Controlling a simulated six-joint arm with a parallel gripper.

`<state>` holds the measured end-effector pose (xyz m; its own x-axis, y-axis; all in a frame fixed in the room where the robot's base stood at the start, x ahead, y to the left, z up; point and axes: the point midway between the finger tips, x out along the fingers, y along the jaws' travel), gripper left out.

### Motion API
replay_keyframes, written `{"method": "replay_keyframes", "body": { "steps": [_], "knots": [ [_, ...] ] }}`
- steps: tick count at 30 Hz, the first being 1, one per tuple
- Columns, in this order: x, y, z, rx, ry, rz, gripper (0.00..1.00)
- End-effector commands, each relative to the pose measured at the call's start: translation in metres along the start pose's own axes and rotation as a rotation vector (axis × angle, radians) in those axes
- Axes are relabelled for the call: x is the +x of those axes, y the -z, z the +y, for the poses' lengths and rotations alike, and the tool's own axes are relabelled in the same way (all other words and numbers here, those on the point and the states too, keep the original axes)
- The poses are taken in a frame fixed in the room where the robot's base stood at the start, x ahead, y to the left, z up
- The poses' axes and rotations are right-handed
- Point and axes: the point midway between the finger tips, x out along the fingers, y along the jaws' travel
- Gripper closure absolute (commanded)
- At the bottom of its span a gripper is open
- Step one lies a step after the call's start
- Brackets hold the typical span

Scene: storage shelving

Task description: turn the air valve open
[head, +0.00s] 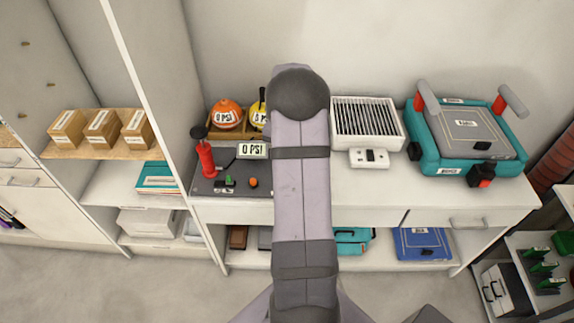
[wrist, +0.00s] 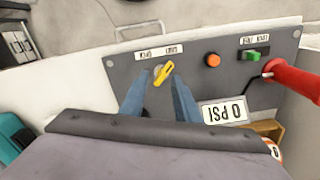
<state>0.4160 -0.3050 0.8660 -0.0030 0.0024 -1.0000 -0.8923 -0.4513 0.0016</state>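The air valve (wrist: 165,73) is a small yellow lever on a grey control panel (wrist: 205,72) in the wrist view. The lever lies slantwise, below two small labels too small to read surely. My gripper (wrist: 159,80) has two blue fingers, spread apart, with their tips around the lever; I cannot tell whether they touch it. A display (wrist: 225,111) on the panel reads 0 PSI, upside down in this view. In the head view my arm hides the valve and the gripper; the panel (head: 205,187) and display (head: 252,151) show beside it.
A red pump (head: 206,158) stands at the panel's left in the head view. An orange knob (wrist: 212,59) and a green switch (wrist: 253,55) are on the panel. Orange and yellow balls (head: 226,113) sit behind it. A white vented box (head: 366,120) and teal machine (head: 462,140) stand right.

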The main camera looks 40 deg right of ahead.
Motion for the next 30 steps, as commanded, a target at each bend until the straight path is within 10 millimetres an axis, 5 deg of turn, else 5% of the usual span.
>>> {"method": "replay_keyframes", "body": {
  "steps": [3,17,30],
  "knots": [
    [-0.023,0.023,-0.01,0.166,0.021,0.041,0.71],
    [-0.024,0.013,-0.006,0.471,0.001,0.002,0.71],
    [0.012,0.012,-0.005,0.469,-0.002,-0.002,0.71]
  ]
}}
